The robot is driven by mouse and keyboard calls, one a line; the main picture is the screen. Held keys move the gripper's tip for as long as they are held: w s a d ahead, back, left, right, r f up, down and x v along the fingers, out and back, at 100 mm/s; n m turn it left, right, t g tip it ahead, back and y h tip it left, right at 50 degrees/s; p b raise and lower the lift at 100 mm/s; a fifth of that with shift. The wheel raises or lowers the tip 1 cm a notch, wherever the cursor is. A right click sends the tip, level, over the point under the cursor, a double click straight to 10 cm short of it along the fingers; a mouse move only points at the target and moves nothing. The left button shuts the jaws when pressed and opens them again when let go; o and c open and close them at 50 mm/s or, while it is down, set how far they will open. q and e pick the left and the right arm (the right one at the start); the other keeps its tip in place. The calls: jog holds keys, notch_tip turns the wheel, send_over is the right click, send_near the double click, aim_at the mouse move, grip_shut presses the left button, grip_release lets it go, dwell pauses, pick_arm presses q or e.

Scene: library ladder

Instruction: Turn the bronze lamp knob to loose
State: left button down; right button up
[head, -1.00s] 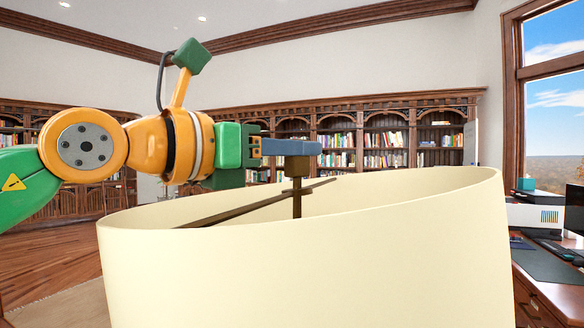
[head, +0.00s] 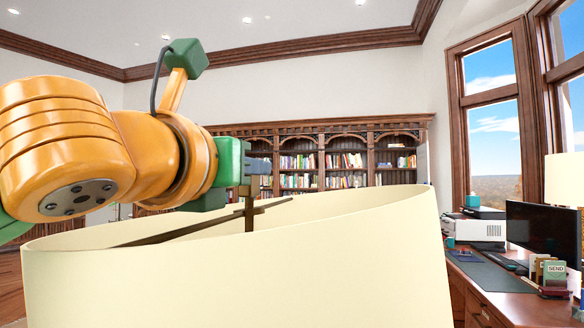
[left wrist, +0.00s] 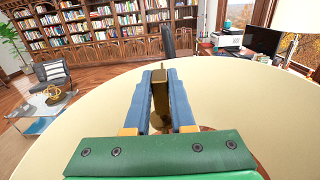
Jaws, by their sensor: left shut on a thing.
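The bronze lamp knob (left wrist: 157,92) shows in the left wrist view between the two blue fingers of my left gripper (left wrist: 160,76), which are shut on it. In the head view, my left gripper (head: 259,166) is above the lampshade's opening, its fingers foreshortened and pointing away. The knob is mostly hidden there; a dark stem (head: 249,214) runs down below the gripper. The large cream lampshade (head: 250,275) fills the lower part of the head view, with a thin dark crossbar (head: 180,232) inside its rim. My right gripper is not in view.
A wooden desk (head: 495,298) with a monitor (head: 540,230) and a white printer (head: 474,229) stands at the right by the windows. Bookshelves (head: 325,165) line the far wall. The space above the shade is clear except for my left arm.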

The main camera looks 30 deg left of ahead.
pick_arm(q)
jog(key=c, duration=0.8)
grip_release()
jog(key=shift+w, duration=0.1)
jog(key=shift+o, duration=0.2)
jog(key=shift+f, duration=0.1)
jog(key=b+v, duration=0.1)
jog(key=v, duration=0.6)
jog(key=shift+s, duration=0.2)
jog(key=shift+w, duration=0.1)
jog(key=shift+w, duration=0.1)
